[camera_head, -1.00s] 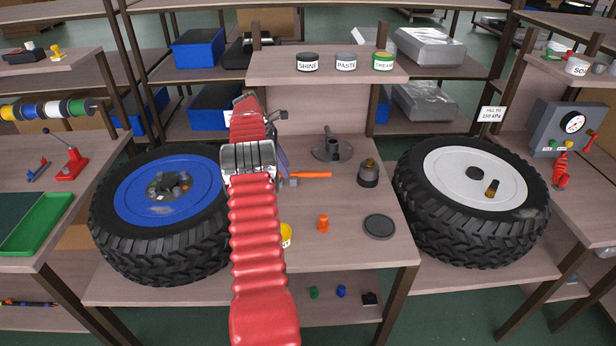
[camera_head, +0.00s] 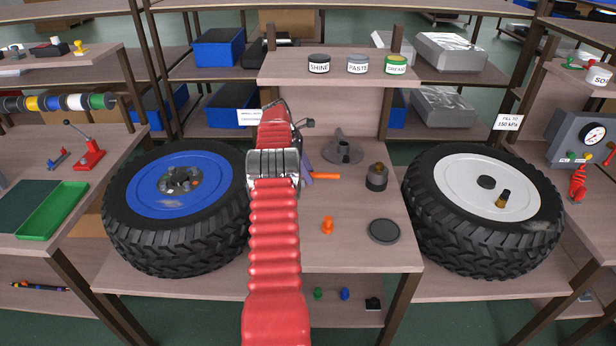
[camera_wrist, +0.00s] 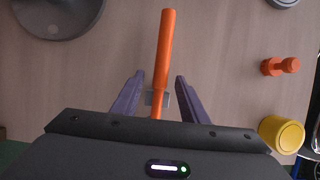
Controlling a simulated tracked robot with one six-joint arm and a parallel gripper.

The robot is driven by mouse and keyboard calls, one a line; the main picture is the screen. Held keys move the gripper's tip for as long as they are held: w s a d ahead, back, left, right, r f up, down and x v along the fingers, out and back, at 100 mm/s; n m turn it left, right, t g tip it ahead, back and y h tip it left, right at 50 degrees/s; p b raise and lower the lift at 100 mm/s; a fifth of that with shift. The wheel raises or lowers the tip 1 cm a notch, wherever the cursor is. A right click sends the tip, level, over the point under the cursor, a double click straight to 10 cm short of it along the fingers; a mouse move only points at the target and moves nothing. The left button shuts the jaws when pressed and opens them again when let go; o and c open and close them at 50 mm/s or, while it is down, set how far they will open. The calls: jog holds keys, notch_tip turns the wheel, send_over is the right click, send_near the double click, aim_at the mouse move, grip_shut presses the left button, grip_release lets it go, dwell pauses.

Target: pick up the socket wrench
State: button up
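An orange-handled tool (camera_head: 325,176) with a grey metal part, which looks like the socket wrench, lies on the middle workbench. In the wrist view its handle (camera_wrist: 166,45) runs up the picture, and the grey part sits low between the fingers. My gripper (camera_wrist: 160,76) is open, with its two purple fingers apart on either side of the tool; neither finger appears to touch it. In the head view my gripper (camera_head: 305,165) is at the tool's left end and is mostly hidden behind my red arm. The tool's left end is also covered there.
A grey stand (camera_head: 343,150), a dark canister (camera_head: 376,177), an orange peg (camera_head: 328,225) and a black disc (camera_head: 384,230) stand around the tool. A yellow cup (camera_wrist: 282,134) shows in the wrist view. Wheels flank the bench: blue-rimmed (camera_head: 160,190) left, white-rimmed (camera_head: 465,185) right.

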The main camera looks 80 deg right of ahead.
jog(key=shift+s+f, duration=0.1)
jog(key=shift+f, duration=0.8)
jog(key=shift+s, duration=0.1)
jog(key=shift+c, duration=0.2)
grip_shut()
jog(key=shift+d, duration=0.1)
